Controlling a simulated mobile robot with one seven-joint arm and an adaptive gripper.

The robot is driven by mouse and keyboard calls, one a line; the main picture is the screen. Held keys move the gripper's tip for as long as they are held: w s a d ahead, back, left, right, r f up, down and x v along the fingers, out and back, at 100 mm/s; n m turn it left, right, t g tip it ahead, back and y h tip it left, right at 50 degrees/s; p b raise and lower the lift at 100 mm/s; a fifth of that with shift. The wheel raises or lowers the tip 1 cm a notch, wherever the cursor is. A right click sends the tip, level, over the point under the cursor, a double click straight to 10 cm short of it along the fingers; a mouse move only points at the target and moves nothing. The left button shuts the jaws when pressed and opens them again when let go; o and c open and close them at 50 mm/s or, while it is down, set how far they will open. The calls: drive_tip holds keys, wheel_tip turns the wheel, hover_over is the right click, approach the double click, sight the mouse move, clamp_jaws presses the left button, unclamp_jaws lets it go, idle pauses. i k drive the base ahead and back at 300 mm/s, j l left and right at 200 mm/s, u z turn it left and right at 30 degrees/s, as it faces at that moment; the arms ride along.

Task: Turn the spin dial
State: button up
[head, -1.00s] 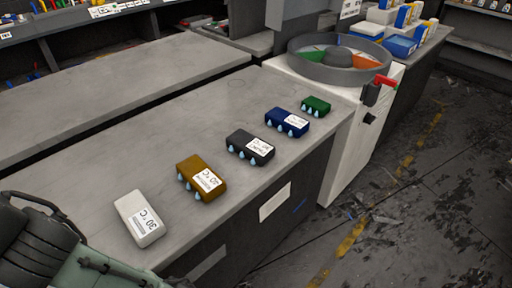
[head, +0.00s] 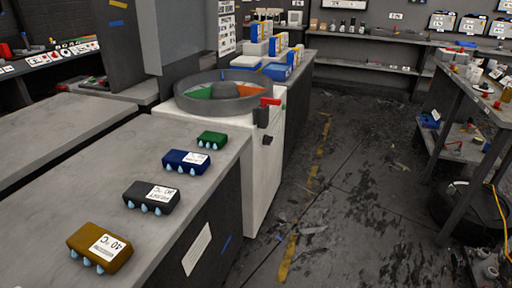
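The spin dial (head: 214,92) is a round grey basin with green and orange segments around a grey hub. It sits on top of a white cabinet (head: 264,170) at the far end of the grey counter. A red handle (head: 270,101) sticks out at its right rim, above a dark box (head: 262,117) on the cabinet's side. My gripper is not in view, and nothing shows in contact with the dial or handle.
Brown (head: 100,248), black (head: 151,196), dark blue (head: 186,161) and green (head: 212,138) blocks line the grey counter (head: 62,195). Open floor (head: 350,200) lies to the right. A cluttered workbench (head: 480,95) stands at the far right. Boxes (head: 270,60) stand behind the dial.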

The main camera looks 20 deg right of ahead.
sight(267, 140)
drive_tip(key=i+l, duration=0.15)
drive_tip(key=l, duration=0.3)
drive_tip(key=i+l, duration=0.2)
drive_tip(key=l, duration=0.25)
drive_tip(key=i+l, duration=0.15)
drive_tip(key=l, duration=0.25)
drive_tip(key=i+l, duration=0.15)
drive_tip(key=l, duration=0.3)
drive_tip(key=i+l, duration=0.2)
drive_tip(key=l, duration=0.25)
drive_tip(key=i+l, duration=0.15)
drive_tip(key=l, duration=0.3)
drive_tip(key=i+l, duration=0.15)
drive_tip(key=l, duration=0.3)
drive_tip(key=i+l, duration=0.2)
drive_tip(key=l, duration=0.25)
